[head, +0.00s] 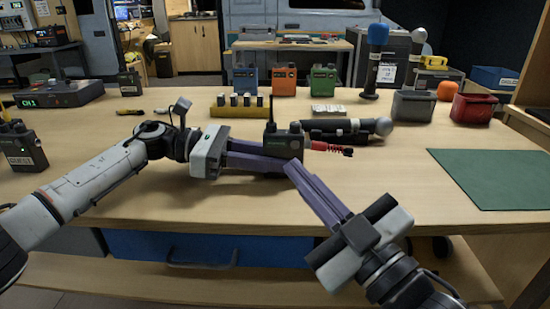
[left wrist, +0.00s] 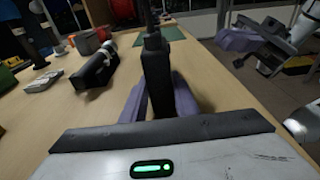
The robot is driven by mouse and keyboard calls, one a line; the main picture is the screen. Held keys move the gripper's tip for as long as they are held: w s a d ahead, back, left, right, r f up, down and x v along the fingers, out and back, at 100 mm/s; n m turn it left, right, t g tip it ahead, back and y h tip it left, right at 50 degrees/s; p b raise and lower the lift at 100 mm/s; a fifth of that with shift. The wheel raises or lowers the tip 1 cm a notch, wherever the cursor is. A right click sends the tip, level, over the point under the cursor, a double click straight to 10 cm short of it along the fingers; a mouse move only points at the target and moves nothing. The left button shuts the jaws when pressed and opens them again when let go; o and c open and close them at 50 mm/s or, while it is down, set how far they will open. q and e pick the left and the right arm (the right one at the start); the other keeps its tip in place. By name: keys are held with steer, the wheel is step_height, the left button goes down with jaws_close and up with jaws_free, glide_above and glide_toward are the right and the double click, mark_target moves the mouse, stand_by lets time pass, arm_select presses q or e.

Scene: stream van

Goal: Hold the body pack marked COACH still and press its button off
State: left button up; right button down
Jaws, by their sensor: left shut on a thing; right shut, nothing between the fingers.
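A black body pack (head: 283,143) with a stub antenna stands upright on the table. Its marking is too small to read in the head view. My left gripper (head: 268,160) is shut on it, with purple fingers on both sides. In the left wrist view, the pack (left wrist: 157,78) is seen edge-on between those fingers (left wrist: 160,100). My right gripper (head: 291,165) is shut and empty, its tips just in front of the pack in the head view. In the left wrist view, the right gripper (left wrist: 226,40) is apart from the pack. The button cannot be made out.
A black handheld microphone (head: 345,129) and a red-ended item (head: 330,147) lie close right of the held pack. A pack marked GUEST (head: 22,148) stands far left. Blue (head: 245,80), orange (head: 284,80) and green (head: 322,80) packs stand behind. A green mat (head: 495,178) lies right.

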arm_select(q)
steer(key=o, duration=1.2)
steer(key=shift+a, duration=0.1)
